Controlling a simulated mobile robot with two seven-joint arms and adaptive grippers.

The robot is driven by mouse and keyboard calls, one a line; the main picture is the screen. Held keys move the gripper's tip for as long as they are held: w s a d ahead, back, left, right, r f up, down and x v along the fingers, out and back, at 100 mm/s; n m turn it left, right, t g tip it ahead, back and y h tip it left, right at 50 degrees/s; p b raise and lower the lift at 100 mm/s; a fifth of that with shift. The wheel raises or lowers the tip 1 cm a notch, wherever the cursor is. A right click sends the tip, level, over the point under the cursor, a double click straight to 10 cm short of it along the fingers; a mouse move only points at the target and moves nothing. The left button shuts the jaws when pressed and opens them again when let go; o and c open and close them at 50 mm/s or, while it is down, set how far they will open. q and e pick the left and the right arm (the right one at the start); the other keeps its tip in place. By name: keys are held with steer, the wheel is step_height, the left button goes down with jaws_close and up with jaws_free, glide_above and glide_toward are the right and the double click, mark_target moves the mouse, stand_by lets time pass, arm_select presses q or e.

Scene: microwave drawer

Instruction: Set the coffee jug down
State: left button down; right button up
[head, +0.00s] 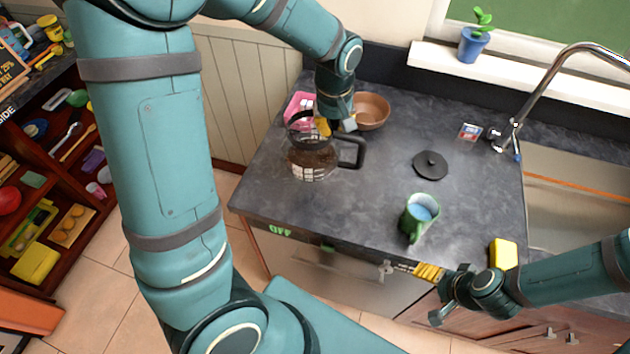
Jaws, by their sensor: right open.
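The coffee jug (312,160) is glass with a black rim and a black handle on its right side. It is upright at the left part of the dark counter (385,190); I cannot tell whether its base touches the surface. My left gripper (335,126) is at the jug's rim and the top of its handle, with a yellow finger pad showing. Its grip is partly hidden, so I cannot tell whether it is shut on the jug. My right gripper (436,290) is open and empty in front of the counter's front edge.
A brown bowl (371,110) and a pink item (298,104) are behind the jug. A black lid (430,165), a green mug (418,217) with blue inside and a yellow sponge (503,254) are to the right. The counter between jug and mug is clear.

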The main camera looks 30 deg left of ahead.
mark_target(332, 155)
arm_select(q)
step_height(332, 155, down, 6)
steer(key=shift+w+r, duration=0.1)
steer(key=shift+f, duration=2.05)
steer(key=c, duration=1.1)
jaws_free()
steer(key=shift+c, duration=0.2)
steer(key=shift+r, duration=0.1)
